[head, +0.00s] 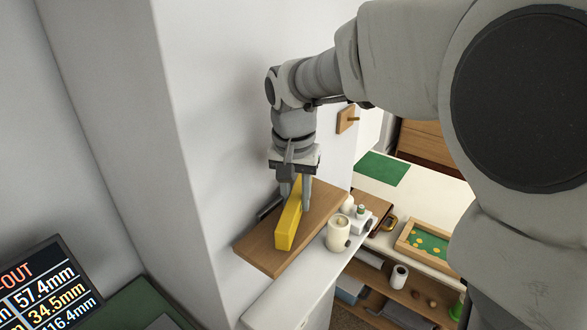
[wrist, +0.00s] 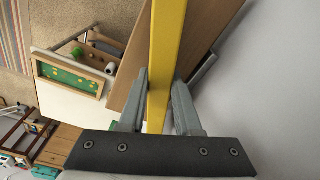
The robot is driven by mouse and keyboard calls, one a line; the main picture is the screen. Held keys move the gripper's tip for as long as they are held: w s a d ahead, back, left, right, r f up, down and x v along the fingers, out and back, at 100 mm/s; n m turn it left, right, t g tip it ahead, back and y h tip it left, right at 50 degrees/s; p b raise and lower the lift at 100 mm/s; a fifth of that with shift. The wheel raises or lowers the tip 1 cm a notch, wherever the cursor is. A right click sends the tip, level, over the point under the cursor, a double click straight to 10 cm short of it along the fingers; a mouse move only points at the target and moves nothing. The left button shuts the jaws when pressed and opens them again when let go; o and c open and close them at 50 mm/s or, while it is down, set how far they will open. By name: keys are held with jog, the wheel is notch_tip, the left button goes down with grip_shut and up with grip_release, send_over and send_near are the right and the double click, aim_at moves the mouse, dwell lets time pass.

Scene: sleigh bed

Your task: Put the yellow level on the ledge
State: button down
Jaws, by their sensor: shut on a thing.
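The yellow level (head: 289,222) is a long yellow bar, held on edge in my gripper (head: 296,195). My gripper points down, with its fingers shut on the level's sides. In the wrist view the level (wrist: 166,50) runs up between the two fingers (wrist: 160,100). The ledge (head: 262,252) is a brown wooden board against the white wall. The level is over the ledge and looks very close to its top; I cannot tell whether it touches. In the wrist view the ledge (wrist: 128,85) shows behind and beside the level.
A dark bar (head: 269,207) lies on the ledge by the wall. A tray with yellow discs (head: 425,240) sits farther right. A display screen (head: 45,290) is at lower left.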

aim_at(293, 202)
jog(key=shift+f+b, duration=0.35)
jog(key=shift+f, duration=0.05)
jog(key=c, duration=0.5)
grip_release()
notch_tip(293, 202, up, 17)
jog(key=s, duration=0.2)
jog(key=s+d+f+n+t+b, duration=0.1)
jog(key=s+d+f, duration=0.3)
jog(key=s+f, duration=0.1)
jog(key=s+d+f+n+t+b, duration=0.1)
jog(key=s+d+f, duration=0.3)
jog(key=s+f, duration=0.2)
jog(key=s+d+f+n+t+b, duration=0.1)
jog(key=s+d+f+t, duration=0.1)
jog(key=s+d+f, duration=0.2)
jog(key=shift+s+d+f+b, duration=0.2)
jog(key=shift+s+f+b, duration=0.1)
jog(key=shift+s+f, duration=0.6)
